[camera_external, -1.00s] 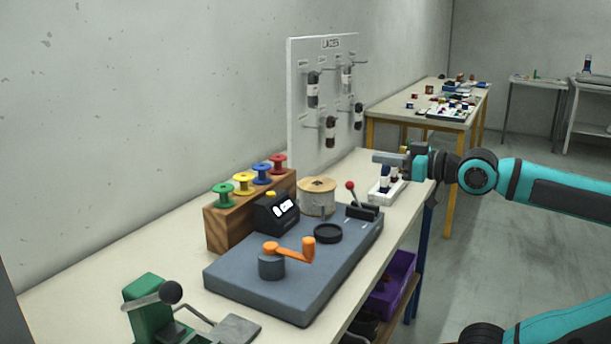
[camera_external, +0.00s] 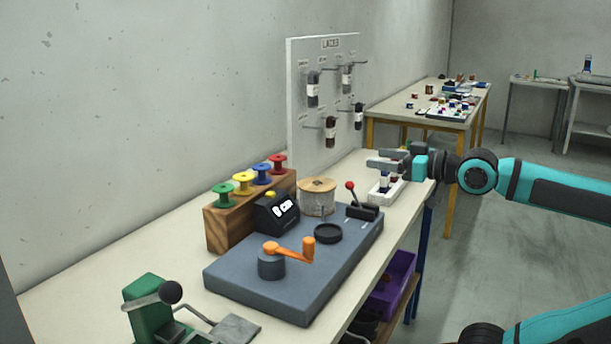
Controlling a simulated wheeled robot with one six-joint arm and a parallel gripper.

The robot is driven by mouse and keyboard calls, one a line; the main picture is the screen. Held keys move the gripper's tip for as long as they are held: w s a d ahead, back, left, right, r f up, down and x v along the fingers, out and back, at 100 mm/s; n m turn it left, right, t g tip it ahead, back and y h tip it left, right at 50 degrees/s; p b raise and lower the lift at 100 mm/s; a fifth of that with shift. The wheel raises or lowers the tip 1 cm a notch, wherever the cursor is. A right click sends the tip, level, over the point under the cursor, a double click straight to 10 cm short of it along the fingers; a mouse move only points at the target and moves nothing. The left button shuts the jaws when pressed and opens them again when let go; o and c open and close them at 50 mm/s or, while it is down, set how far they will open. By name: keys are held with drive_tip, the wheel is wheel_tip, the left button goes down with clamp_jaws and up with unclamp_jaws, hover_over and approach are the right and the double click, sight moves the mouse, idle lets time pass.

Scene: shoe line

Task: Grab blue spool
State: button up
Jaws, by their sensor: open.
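The blue spool (camera_external: 262,174) stands upright on the wooden block (camera_external: 228,228), between the yellow spool (camera_external: 243,183) and the red spool (camera_external: 278,164). A green spool (camera_external: 223,194) is at the near end of the block. My gripper (camera_external: 376,160) is open, pointing left, at the right side of the table, well to the right of the blue spool. It is above a white tray (camera_external: 378,197) with small dark-and-white items in it and holds nothing that I can see.
A grey base (camera_external: 330,279) with an orange crank (camera_external: 290,250), a counter box (camera_external: 277,213) and a red-knobbed lever (camera_external: 352,190) lies in front of the block. A wooden reel (camera_external: 317,196) and the LACES board (camera_external: 305,130) stand behind. A green press (camera_external: 150,305) is at the near end.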

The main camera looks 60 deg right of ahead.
wheel_tip(320, 180, up, 6)
drive_tip(key=m+g, duration=0.2)
drive_tip(key=g, duration=1.5)
hover_over(261, 166)
wheel_tip(261, 166, down, 12)
drive_tip(key=shift+r, duration=0.1)
drive_tip(key=shift+w+d+f, duration=0.1)
drive_tip(key=shift+f, duration=2.7)
drive_tip(key=c, duration=0.7)
drive_tip(key=shift+c, duration=0.2)
drive_tip(key=shift+r, duration=0.1)
